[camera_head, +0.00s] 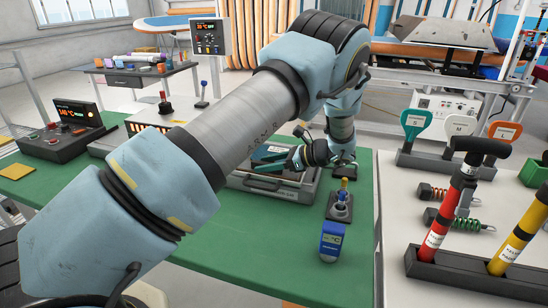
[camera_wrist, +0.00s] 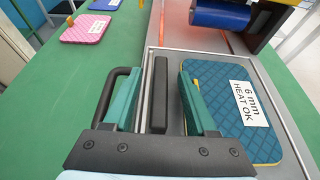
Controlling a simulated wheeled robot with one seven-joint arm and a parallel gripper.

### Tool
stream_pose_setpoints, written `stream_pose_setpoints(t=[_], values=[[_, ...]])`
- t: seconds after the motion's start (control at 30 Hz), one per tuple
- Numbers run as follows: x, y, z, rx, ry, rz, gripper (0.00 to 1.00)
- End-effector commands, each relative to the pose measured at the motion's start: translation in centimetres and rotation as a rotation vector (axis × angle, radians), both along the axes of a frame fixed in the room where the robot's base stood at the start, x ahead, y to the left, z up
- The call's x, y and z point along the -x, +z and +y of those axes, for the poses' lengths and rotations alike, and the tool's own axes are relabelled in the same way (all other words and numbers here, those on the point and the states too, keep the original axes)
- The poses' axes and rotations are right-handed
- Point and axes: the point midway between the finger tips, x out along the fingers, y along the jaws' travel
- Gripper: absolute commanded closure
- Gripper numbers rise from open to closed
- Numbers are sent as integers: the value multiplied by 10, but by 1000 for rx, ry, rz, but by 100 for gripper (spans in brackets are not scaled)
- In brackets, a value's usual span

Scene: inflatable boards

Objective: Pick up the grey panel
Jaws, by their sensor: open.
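No panel in view is plainly the grey one. A grey speckled slab (camera_head: 436,32) lies on a stand at the back right; I cannot tell whether it is the panel. My gripper (camera_head: 303,158) is low over a grey metal tray (camera_head: 275,190) on the green table. In the wrist view my gripper (camera_wrist: 158,78) has its two teal fingers apart, with a dark bar (camera_wrist: 160,95) visible between them; contact cannot be told. A blue quilted panel (camera_wrist: 238,108) labelled "6 mm HEAT OK" lies in the tray, right of the fingers.
A pink panel (camera_wrist: 86,29) and a blue panel (camera_wrist: 105,4) lie on the green table (camera_wrist: 40,95). A blue roller (camera_wrist: 222,17) is beyond the tray. The table front is clear.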

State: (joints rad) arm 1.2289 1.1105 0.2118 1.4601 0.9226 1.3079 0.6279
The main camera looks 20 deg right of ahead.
Motion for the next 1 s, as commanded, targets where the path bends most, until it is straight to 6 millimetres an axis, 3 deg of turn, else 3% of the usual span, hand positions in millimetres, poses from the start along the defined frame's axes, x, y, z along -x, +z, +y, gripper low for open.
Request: stream_pose_setpoints(t=[0.17, 0.7, 1.0], values=[[0, -1, 0, 0, 0, 0, 43], [0, 0, 0, 1, 0, -1, 100], [0, 0, 0, 1, 0, -1, 100]])
